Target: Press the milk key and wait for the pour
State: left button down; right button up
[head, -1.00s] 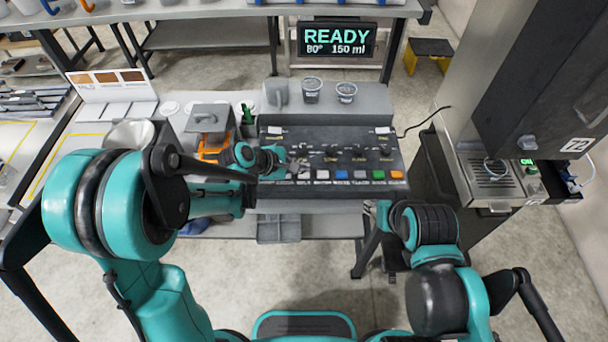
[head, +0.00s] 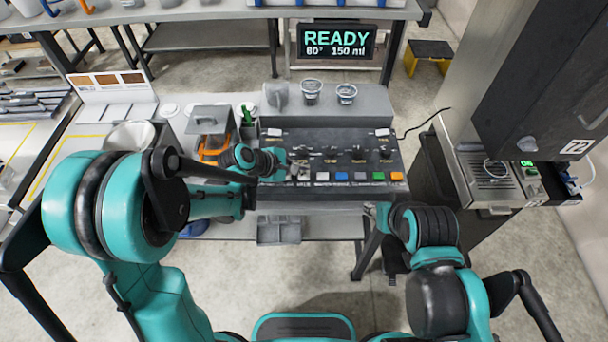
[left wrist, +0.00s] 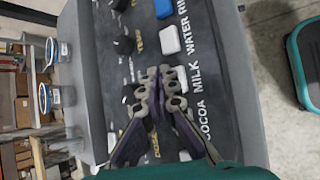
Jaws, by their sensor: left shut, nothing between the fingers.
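The dark control panel (head: 330,150) has a row of coloured keys along its front edge. The milk key (left wrist: 182,76), a pale key beside the word MILK, is partly hidden by my fingertips in the left wrist view. In the head view the milk key (head: 305,177) is small, just right of my gripper. My left gripper (left wrist: 164,72) is shut and empty, its tips over or very near the milk key; I cannot tell whether they touch it. It also shows in the head view (head: 287,172). The display (head: 337,40) reads READY, 80°, 150 ml.
The white water key (left wrist: 169,40) and blue rinse key (left wrist: 163,9) lie beside the milk key. Knobs (head: 358,153) stand behind the key row. Two cups (head: 311,91) stand on the ledge behind the panel. A dispenser machine (head: 490,175) is at the right.

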aim_at(302, 177)
pick_arm(q)
jog(key=shift+f+b, duration=0.4)
jog(key=shift+b, duration=0.1)
jog(key=shift+f+b, duration=0.5)
dwell(0.7)
jog(key=shift+r, duration=0.15)
jog(key=shift+r+p, duration=0.65)
jog(key=shift+r, duration=0.15)
jog(key=shift+r+p, duration=1.9)
jog(key=shift+r, duration=0.65)
jog(key=shift+f, duration=0.1)
